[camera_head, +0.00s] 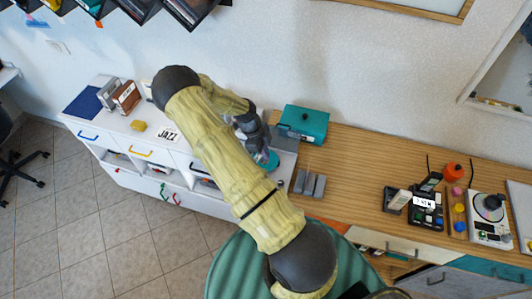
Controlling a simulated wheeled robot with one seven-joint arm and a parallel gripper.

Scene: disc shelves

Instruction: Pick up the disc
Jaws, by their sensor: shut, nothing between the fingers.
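A teal round thing (269,160), which looks like the disc, shows just below my gripper, on or over a grey surface. It is small and partly hidden by my arm. My gripper (262,146) is at the middle of the picture, pointing down close above the teal thing. It is shut and holds nothing. I cannot tell whether its fingertips touch the teal thing.
A teal box (304,123) stands right behind my gripper on the wooden counter (350,165). Grey blocks (310,184) lie in front of it. A white cabinet (118,128) with a JAZZ card (168,134) is at left. A card terminal (426,207) and turntable (489,208) are at right.

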